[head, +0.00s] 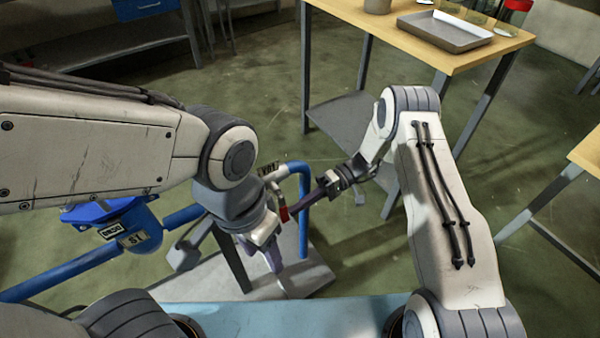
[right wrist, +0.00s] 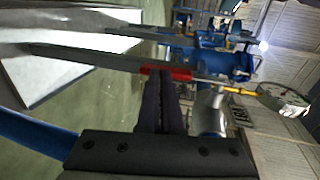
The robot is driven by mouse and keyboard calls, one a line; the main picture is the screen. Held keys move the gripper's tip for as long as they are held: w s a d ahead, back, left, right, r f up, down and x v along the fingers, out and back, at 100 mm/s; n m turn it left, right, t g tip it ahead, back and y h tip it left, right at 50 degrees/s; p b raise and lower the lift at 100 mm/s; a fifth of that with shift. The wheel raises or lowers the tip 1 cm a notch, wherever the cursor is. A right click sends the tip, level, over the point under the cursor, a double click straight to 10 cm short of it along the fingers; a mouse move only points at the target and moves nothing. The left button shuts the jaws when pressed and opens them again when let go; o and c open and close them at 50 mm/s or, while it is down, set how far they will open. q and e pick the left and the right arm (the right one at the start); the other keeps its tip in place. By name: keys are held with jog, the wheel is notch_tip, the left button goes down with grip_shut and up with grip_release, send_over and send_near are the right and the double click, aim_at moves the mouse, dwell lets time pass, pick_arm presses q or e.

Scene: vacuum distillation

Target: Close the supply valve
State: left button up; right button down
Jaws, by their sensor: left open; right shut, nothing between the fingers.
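The supply valve's red handle part (head: 284,213) shows beside the blue pipe (head: 304,205) in the head view. In the right wrist view a red piece (right wrist: 180,74) lies right at my fingertips. My right gripper (head: 294,209) is shut and empty, its dark fingers pointing left at the red part; the right wrist view shows the same fingers (right wrist: 164,84) closed together. Touching or just apart, I cannot tell. My left gripper (head: 273,260) is open, pointing down below and left of the red part. My left arm hides much of the valve body.
Blue pipework with a labelled blue unit (head: 125,228) stands at the left. A grey platform (head: 312,274) lies under the grippers. A gauge (right wrist: 284,100) shows in the right wrist view. A wooden table (head: 420,45) bearing a tray (head: 440,38) stands at the back right.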

jog(key=shift+s+a+f, duration=0.15)
jog(key=shift+a+f, duration=0.05)
jog(key=shift+a, duration=0.05)
jog(key=shift+s+a+f, duration=0.1)
dwell(0.4)
jog(key=f+b+v, duration=0.1)
jog(key=f+v, duration=0.2)
jog(key=v, duration=1.1)
jog(key=shift+w+d+b, duration=0.25)
jog(key=shift+b, duration=0.05)
jog(key=shift+r, duration=0.1)
